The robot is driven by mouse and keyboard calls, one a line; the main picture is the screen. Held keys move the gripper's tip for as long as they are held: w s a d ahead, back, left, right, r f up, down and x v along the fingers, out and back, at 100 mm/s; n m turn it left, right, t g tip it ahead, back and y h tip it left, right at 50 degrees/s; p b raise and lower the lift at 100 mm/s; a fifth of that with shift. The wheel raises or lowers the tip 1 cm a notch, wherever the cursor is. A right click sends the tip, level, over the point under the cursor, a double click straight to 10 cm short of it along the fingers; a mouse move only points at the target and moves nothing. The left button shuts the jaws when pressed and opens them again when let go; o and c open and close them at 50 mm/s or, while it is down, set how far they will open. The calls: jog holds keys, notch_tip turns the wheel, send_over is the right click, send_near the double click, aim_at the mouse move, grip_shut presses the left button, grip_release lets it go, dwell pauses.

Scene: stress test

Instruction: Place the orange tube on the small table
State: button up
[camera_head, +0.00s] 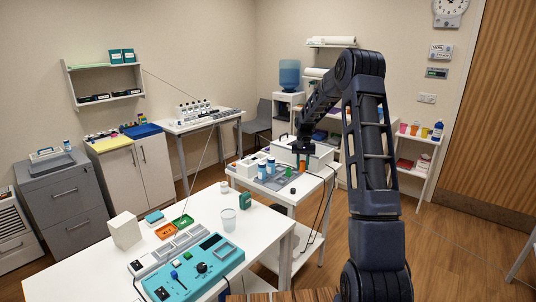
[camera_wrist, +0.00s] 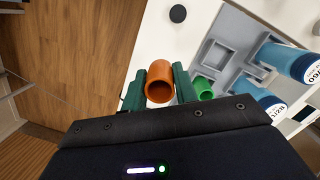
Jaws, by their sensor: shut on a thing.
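The orange tube (camera_wrist: 159,78) is held between the green fingertips of my gripper (camera_wrist: 159,90) in the wrist view, its open end facing the camera. In the head view my gripper (camera_head: 303,147) is over the white small table (camera_head: 312,184), and the orange tube (camera_head: 302,166) shows just below it. I cannot tell whether the tube touches the tabletop or hangs above it. In the wrist view the white tabletop (camera_wrist: 138,50) lies under the tube, beside a grey rack.
The grey rack (camera_wrist: 218,54) holds a green tube (camera_wrist: 203,88) and blue bottles (camera_wrist: 285,60) close to the right of my gripper. A black round object (camera_wrist: 178,13) is on the tabletop. A larger white table (camera_head: 205,262) with a teal device (camera_head: 185,275) stands in front.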

aim_at(290, 187)
jog(key=a+r+n+h, duration=0.1)
jog(key=a+r+n, duration=0.45)
jog(key=r, duration=0.55)
jog(key=shift+n, duration=0.45)
notch_tip(290, 187, down, 20)
jog(key=shift+s+r, duration=0.15)
jog(key=shift+r, duration=0.1)
jog(key=shift+f, duration=0.15)
jog(key=o, duration=1)
jog(key=shift+o, duration=0.2)
